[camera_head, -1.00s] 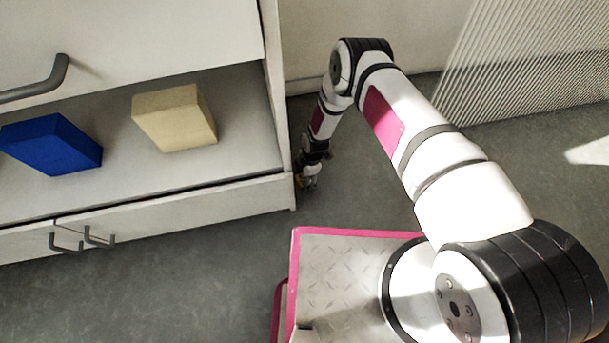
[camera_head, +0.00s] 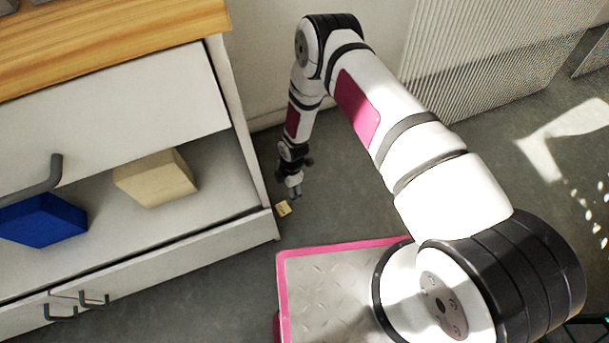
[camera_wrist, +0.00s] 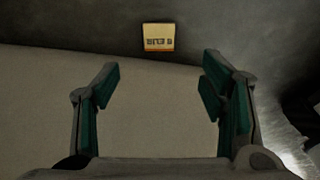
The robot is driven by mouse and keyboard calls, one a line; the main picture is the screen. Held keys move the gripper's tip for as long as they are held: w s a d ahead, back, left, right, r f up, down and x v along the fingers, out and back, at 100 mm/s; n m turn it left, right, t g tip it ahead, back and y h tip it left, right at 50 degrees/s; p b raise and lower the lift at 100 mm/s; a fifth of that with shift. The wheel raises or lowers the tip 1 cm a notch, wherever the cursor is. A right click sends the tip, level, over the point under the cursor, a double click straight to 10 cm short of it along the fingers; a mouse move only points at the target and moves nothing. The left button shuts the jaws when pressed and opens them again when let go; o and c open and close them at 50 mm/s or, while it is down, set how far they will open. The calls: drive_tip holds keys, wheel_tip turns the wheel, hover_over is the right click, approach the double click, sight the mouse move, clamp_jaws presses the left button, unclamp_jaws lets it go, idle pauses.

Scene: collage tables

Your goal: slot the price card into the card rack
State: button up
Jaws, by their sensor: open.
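The price card (camera_head: 283,208) is a small cream-yellow card on the grey floor, close to the cabinet's right front corner. In the wrist view the card (camera_wrist: 158,37) lies beyond the fingertips, near the top middle, with dark print that appears inverted. My gripper (camera_head: 295,192) is low beside the cabinet, just above the card in the head picture. In the wrist view its two green-padded fingers (camera_wrist: 160,82) are wide apart with nothing between them. I cannot make out the card rack in either view.
A white cabinet (camera_head: 246,226) with a wooden top (camera_head: 120,35) stands at left. Its open shelf holds a blue block (camera_head: 42,222) and a cream block (camera_head: 155,180). Grey handles stick out in front. A ribbed panel (camera_head: 490,60) stands at back right. Floor between is clear.

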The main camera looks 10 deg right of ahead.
drive_tip(key=w+d+r+m+h, duration=0.1)
drive_tip(key=w+d+r+m, duration=0.15)
drive_tip(key=r, duration=0.75)
drive_tip(key=w+d+r+m, duration=0.2)
drive_tip(key=w+r, duration=0.1)
drive_tip(key=r, duration=0.7)
drive_tip(key=w+d+r+m+h, duration=0.1)
drive_tip(key=w+d+r+m, duration=0.15)
drive_tip(key=r, duration=0.85)
drive_tip(key=s+d+r+m, duration=0.1)
drive_tip(key=d+r, duration=0.1)
drive_tip(key=r, duration=0.4)
drive_tip(key=s+d+r+m, duration=0.2)
drive_tip(key=r, duration=0.4)
drive_tip(key=s+d+r+m+t, duration=0.1)
drive_tip(key=s+d+r+m, duration=0.2)
drive_tip(key=s+r, duration=0.5)
drive_tip(key=s+d+r+m, duration=0.35)
drive_tip(key=s+r, duration=0.25)
drive_tip(key=r, duration=0.3)
drive_tip(key=s+d+r+m, duration=0.1)
drive_tip(key=s+r+m, duration=0.1)
drive_tip(key=s, duration=0.8)
drive_tip(key=s+d+r+m, duration=0.1)
drive_tip(key=s+m, duration=0.4)
drive_tip(key=s, duration=0.6)
drive_tip(key=shift+r, duration=0.5)
